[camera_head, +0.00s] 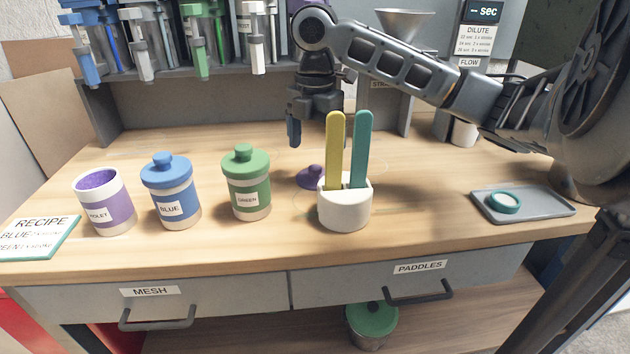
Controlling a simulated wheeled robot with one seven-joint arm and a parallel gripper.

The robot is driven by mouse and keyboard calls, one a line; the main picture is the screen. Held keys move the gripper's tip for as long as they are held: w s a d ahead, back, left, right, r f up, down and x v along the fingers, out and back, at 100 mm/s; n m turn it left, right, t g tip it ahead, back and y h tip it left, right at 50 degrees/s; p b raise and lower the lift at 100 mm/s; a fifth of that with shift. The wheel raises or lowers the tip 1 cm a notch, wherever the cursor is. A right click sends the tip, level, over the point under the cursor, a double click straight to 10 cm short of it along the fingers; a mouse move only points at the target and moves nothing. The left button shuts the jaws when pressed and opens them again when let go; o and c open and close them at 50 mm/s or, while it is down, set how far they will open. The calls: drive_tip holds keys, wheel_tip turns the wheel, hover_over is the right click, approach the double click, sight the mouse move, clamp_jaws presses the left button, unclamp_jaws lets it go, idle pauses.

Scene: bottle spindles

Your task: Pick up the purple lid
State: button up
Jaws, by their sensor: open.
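The purple lid (310,177) lies on the wooden bench top, just left of and behind the white paddle holder, which hides part of its right side. It is domed with a knob. The violet jar (103,203) stands uncovered at the left, with purple contents showing. My gripper (308,138) is open and hangs pointing down above and behind the lid, apart from it. One blue-grey fingertip shows clearly; the other is partly hidden behind the yellow paddle.
The white holder (345,211) carries upright yellow (334,150) and teal (361,150) paddles close to the lid. Lidded blue (170,192) and green (246,184) jars stand left. A grey tray (545,205) with a teal ring lies right. Dispensers hang behind; bench between holder and tray is clear.

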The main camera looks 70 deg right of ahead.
sight(315, 167)
drive_tip(key=shift+d+f, duration=0.1)
drive_tip(key=shift+f, duration=2.9)
drive_tip(key=c, duration=0.9)
drive_tip(key=shift+r, duration=0.1)
